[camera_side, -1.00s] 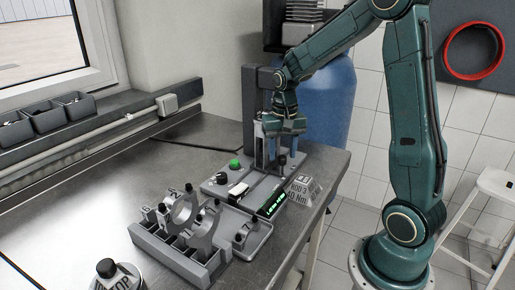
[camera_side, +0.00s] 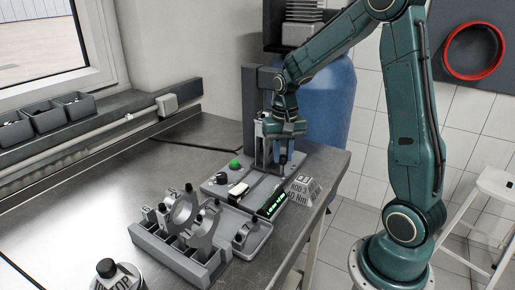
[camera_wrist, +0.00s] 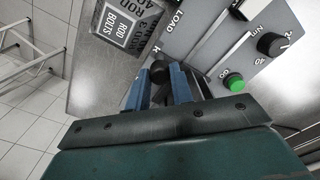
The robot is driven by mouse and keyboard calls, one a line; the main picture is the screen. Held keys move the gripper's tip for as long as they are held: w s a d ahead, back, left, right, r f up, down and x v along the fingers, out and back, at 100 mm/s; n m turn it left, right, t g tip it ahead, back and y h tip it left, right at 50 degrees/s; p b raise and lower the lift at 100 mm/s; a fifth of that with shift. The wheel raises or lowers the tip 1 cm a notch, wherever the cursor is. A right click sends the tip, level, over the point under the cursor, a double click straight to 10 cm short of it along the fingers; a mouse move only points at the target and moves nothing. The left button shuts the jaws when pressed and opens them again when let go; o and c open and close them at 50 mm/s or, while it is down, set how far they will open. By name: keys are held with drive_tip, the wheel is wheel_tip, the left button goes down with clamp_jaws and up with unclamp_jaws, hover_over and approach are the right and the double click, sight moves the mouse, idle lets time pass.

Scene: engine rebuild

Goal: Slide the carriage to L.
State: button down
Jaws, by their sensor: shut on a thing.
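The test machine (camera_side: 222,187) sits on the steel bench, with a dark upright column at its back. My gripper (camera_side: 281,157) is over its right end, fingers pointing down at the carriage's dark knob, which is mostly hidden there. In the wrist view my two blue fingers (camera_wrist: 160,88) are shut on the black knob (camera_wrist: 158,70), whose top shows between them. The carriage body is hidden by my gripper. The word LOAD is printed on the grey plate (camera_wrist: 190,42). I cannot make out an L mark in the side view.
A rack with rods (camera_side: 190,255) is in front. Bare bench lies to the left.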

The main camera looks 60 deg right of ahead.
drive_tip(key=shift+d, duration=3.5)
drive_tip(key=c, duration=1.2)
unclamp_jaws()
drive_tip(key=shift+r, duration=0.15)
drive_tip(key=shift+r, duration=0.2)
wheel_tip(320, 180, up, 13)
drive_tip(key=shift+a+r, duration=0.1)
